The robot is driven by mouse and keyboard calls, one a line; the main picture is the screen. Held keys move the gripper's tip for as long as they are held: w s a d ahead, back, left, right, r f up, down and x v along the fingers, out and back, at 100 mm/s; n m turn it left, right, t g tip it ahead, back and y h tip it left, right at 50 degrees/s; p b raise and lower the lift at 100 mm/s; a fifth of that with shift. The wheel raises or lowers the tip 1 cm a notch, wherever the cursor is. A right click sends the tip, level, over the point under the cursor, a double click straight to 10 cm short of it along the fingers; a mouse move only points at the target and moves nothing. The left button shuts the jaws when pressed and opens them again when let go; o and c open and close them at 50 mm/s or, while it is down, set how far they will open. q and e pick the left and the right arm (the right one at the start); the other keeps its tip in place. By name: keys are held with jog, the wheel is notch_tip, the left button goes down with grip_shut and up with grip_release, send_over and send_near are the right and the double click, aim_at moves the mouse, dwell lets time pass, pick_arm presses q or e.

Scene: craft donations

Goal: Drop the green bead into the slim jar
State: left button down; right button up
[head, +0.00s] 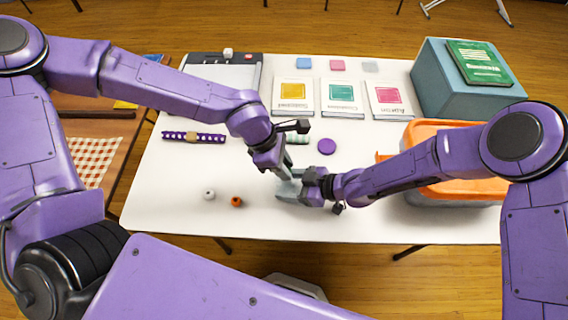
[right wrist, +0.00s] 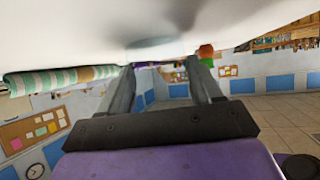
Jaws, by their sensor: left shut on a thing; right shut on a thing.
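My left gripper (head: 283,172) points down just above and beside my right gripper's fingers, near the middle of the white table's front half. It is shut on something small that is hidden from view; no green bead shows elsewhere. My right gripper (head: 292,190) reaches in low from the right, close to the tabletop. Its two fingers also show in the right wrist view (right wrist: 162,85), closed around a pale, see-through thing that I take for the slim jar. The jar's outline and mouth cannot be made out.
A white bead (head: 209,195) and an orange bead (head: 236,201) lie left of the grippers on the table (head: 180,217). Cards and a teal box (head: 435,85) fill the back.

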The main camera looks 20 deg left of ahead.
pick_arm(q)
jog(key=c, duration=0.8)
grip_release()
pick_arm(e)
jog(key=o, duration=0.9)
pick_arm(q)
jog(key=w+v, duration=0.1)
jog(key=v, duration=1.1)
jog(key=shift+s, duration=0.45)
